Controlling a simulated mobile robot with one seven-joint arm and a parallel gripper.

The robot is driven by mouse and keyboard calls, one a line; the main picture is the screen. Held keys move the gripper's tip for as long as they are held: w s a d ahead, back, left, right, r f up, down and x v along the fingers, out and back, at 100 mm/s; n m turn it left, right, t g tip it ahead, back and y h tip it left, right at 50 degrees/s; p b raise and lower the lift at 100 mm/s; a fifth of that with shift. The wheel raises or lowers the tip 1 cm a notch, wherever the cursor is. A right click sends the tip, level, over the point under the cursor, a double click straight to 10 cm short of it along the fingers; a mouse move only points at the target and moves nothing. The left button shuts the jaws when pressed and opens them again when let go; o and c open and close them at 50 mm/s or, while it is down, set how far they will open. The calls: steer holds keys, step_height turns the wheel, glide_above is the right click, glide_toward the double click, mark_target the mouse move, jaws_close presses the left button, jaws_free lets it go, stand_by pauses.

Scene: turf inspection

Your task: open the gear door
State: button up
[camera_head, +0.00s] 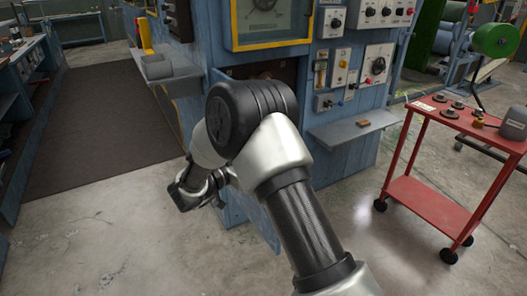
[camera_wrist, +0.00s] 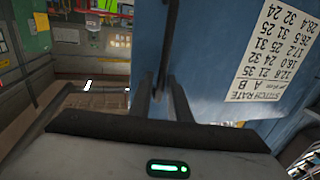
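A blue panel (camera_wrist: 205,50) with a printed stitch rate chart (camera_wrist: 275,50), upside down in the picture, fills the right of the wrist view. I cannot tell for sure whether this panel is the gear door. A thin dark upright bar (camera_wrist: 166,45), perhaps a handle or edge, shows at its left side. My gripper's fingers (camera_wrist: 160,85) stand apart, with the bar's lower end between them; contact is unclear. In the head view my gripper (camera_head: 187,190) is low by the blue machine (camera_head: 345,155), and my arm hides much of its front.
A grey shelf (camera_head: 345,133) with a small brown block (camera_head: 363,123) juts from the machine. A red cart (camera_head: 435,200) stands at right. A grey tray (camera_head: 157,66) is at upper left. A dark mat (camera_head: 90,130) and open concrete floor lie left and front.

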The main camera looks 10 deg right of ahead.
steer(key=p+v, duration=0.2)
steer(key=v, duration=1.5)
